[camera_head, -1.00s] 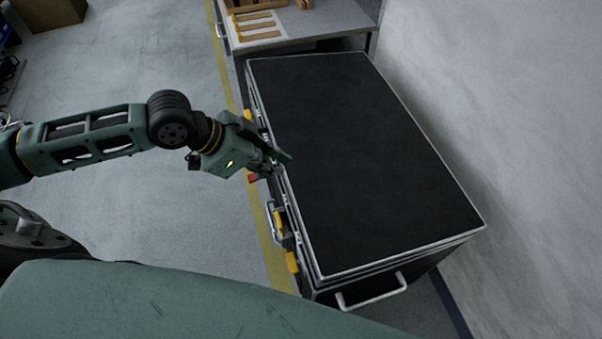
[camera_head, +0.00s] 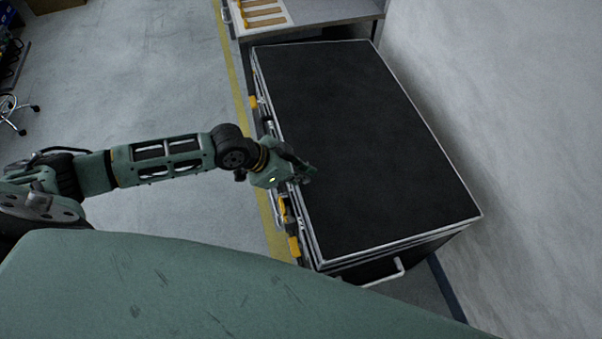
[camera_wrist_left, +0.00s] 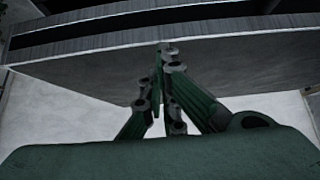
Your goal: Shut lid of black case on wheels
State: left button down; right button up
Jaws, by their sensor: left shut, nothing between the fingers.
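In the left wrist view the shut fingers (camera_wrist_left: 165,55) point at a broad grey surface with dark bands above. My right gripper is not in view. The wheels are hidden.
A workbench (camera_head: 330,13) with wooden pieces (camera_head: 264,12) stands beyond the case's far end. A pale wall (camera_head: 500,110) closes off the right. The floor (camera_head: 150,80) left of the yellow line is open, with a chair base (camera_head: 14,115) at the far left.

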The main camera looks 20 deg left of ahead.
aim_at(296, 193)
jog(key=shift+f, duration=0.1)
